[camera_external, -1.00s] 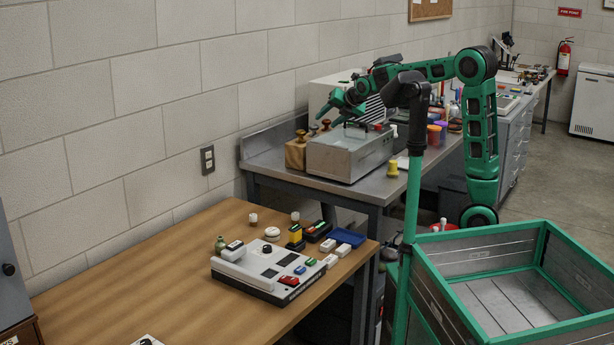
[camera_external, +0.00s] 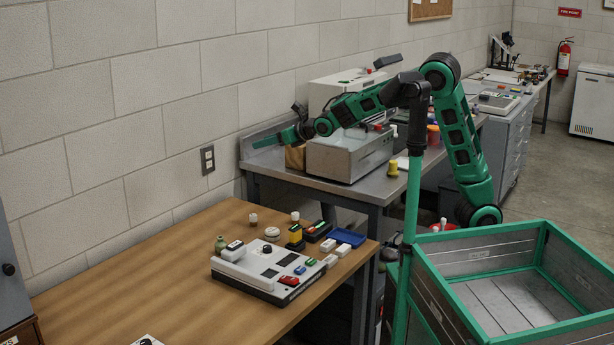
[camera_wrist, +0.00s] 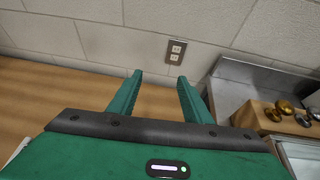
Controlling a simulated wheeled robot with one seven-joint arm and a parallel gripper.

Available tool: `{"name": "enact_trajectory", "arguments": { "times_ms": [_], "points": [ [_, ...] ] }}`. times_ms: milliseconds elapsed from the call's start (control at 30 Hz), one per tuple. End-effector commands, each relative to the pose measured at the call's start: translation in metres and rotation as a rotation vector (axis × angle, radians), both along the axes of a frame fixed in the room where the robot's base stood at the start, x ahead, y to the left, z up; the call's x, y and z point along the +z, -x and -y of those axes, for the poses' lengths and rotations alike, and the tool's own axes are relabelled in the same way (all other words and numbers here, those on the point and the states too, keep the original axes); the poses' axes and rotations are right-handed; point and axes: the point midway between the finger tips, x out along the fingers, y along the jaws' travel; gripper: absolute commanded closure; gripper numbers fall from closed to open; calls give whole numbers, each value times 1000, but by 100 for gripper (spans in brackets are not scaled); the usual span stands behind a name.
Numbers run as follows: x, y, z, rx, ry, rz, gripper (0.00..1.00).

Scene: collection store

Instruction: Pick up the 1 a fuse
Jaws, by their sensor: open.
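I cannot tell which thing is the 1 a fuse. Several small items in red, blue, green and white lie on and around a white and grey device (camera_external: 268,272) on the wooden table (camera_external: 120,275) in the external view; they are too small to identify. My gripper (camera_external: 268,141) is above the left end of the metal bench, near the wall and well away from those items. In the wrist view my gripper (camera_wrist: 160,82) is open, with nothing between its fingers. The wooden table and the wall lie beyond the fingers there.
A metal bench (camera_external: 372,190) carries a grey box (camera_external: 350,158) and a wooden block (camera_wrist: 258,114) with brass knobs. A wall socket (camera_external: 208,160) is above the table. A blue tray (camera_external: 347,237) is at the table's right. A green-edged crate (camera_external: 455,293) stands front right.

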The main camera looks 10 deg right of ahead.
Motion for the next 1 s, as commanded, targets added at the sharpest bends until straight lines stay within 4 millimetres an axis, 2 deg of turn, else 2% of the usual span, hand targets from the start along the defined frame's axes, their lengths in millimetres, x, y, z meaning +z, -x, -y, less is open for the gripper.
{"name": "enact_trajectory", "arguments": {
  "times_ms": [33,267,500,600,700,800,1000],
  "points": [
    [-17,1,-1,1,6,-2,55],
    [-89,1,0,1,9,-2,55],
    [-185,1,1,0,11,-2,55],
    [-220,1,1,0,7,-2,55],
    [-248,1,1,0,6,-1,55],
    [-267,1,1,0,3,-1,55],
    [-281,-2,-3,0,-2,-2,55]
  ]
}}
